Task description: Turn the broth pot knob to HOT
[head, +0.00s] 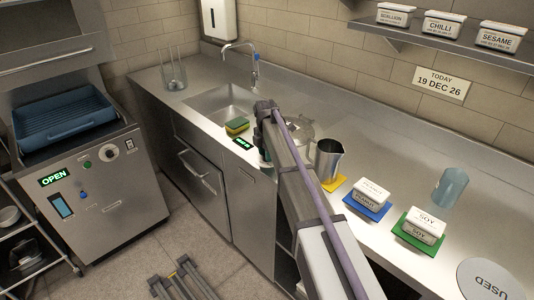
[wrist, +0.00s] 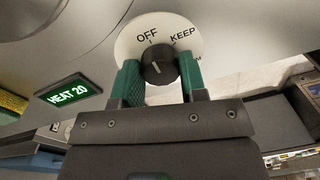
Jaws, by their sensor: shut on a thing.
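The broth pot knob (wrist: 158,52) is a dark round knob on a white dial plate (wrist: 130,40) in the wrist view. OFF and KEEP are readable on the plate; the lettering past KEEP is cut off or hidden. A pale line shows on the knob, but its exact setting is hard to tell. My gripper (wrist: 159,66) has its two green fingers on either side of the knob, shut on it. A green display (wrist: 68,92) beside it reads HEAT 20. In the head view my arm hides the knob; a round metal lid (head: 303,127) shows partly behind the arm.
A yellow-green sponge (head: 237,126) lies by the sink (head: 222,101). A steel jug (head: 328,160) stands on a yellow mat right of my arm. Labelled tubs (head: 371,192) stand on blue and green mats farther right. A faucet (head: 254,65) rises behind the sink.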

